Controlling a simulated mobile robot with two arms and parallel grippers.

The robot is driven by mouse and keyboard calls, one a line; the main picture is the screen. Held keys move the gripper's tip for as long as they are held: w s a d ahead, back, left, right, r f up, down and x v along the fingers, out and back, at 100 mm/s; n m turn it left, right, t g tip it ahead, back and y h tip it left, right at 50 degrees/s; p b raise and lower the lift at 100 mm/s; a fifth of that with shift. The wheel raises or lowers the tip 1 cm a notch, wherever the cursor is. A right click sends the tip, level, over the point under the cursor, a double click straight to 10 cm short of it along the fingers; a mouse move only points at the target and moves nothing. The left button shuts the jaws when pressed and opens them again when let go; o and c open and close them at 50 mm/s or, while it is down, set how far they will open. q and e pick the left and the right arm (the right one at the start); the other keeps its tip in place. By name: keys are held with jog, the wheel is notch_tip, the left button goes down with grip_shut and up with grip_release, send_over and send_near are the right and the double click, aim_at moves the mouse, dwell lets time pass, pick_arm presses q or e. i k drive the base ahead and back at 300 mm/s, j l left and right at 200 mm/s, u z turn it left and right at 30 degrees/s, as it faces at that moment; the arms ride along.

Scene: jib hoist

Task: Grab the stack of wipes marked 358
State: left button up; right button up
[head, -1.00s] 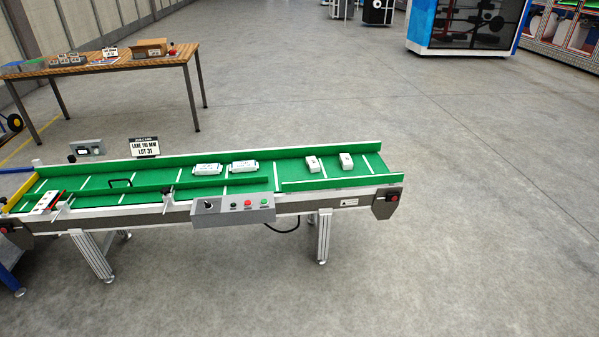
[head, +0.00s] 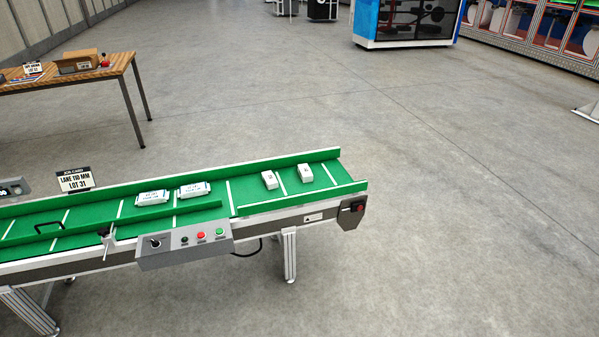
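Several white packs lie on the green conveyor belt (head: 215,209) in the head view. Two wider packs lie near the belt's middle, a left one (head: 152,198) and a right one (head: 195,189). Two smaller white packs lie towards the right end, one (head: 269,180) and another (head: 305,173). They carry dark print that is too small to read, so I cannot tell which is marked 358. Neither of my grippers is in view.
A control box (head: 184,244) with a knob and buttons juts from the conveyor's front. A job card (head: 75,180) reads "LANE 110 MM LOT 31". A wooden table (head: 110,70) stands behind at left. The floor (head: 450,220) to the right is clear.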

aim_at(270, 180)
jog(key=u, duration=0.15)
jog(key=i+l+u, duration=0.65)
jog(key=l+u, duration=0.15)
jog(key=l, duration=0.2)
